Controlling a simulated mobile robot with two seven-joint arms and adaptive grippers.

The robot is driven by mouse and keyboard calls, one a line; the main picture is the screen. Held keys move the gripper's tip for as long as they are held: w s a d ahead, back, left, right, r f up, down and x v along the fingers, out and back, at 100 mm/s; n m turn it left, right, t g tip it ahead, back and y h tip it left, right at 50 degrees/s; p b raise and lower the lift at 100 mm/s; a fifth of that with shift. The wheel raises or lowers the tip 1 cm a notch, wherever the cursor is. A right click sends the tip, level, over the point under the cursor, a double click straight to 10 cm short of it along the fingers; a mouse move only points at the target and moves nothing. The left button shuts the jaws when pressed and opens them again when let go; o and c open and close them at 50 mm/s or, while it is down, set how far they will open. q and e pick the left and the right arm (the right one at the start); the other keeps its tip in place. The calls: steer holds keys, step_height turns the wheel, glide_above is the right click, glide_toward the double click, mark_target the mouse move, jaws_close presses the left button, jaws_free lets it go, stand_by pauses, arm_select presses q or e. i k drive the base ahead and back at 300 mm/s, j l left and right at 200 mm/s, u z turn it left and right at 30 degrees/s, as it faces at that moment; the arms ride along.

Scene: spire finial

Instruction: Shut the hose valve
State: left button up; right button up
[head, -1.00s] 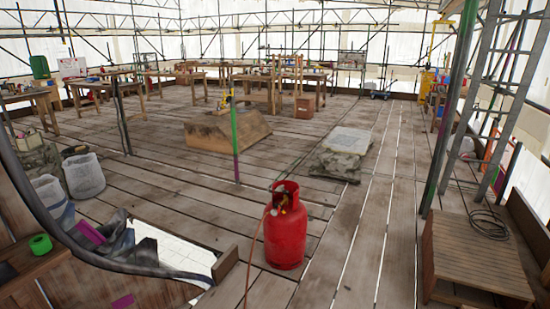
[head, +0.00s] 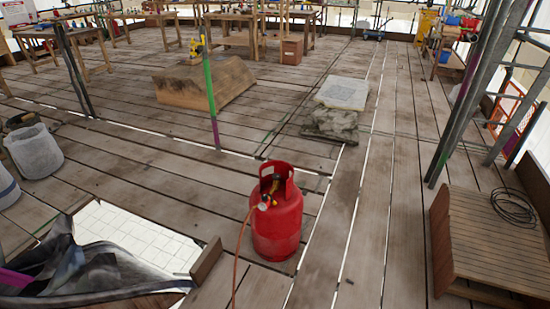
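A red gas cylinder (head: 277,222) stands upright on the plank floor near the middle of the head view. A small brass-coloured valve with a round gauge or regulator (head: 265,203) sits at its top inside the red collar. An orange hose (head: 239,255) runs from the valve down to the bottom edge of the picture. The valve is too small to tell whether it is open or shut. Neither of my grippers is in view.
A wooden slatted box (head: 490,240) with a coiled cable (head: 513,207) and scaffold poles stand at right. Stone slabs (head: 335,108) lie behind. Planks around the cylinder's right are clear.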

mark_target(276, 176)
steer(key=i+l+u, duration=0.1)
steer(key=i, duration=1.35)
steer(key=i+u, duration=0.15)
steer(key=i, duration=0.2)
steer(key=l, duration=0.05)
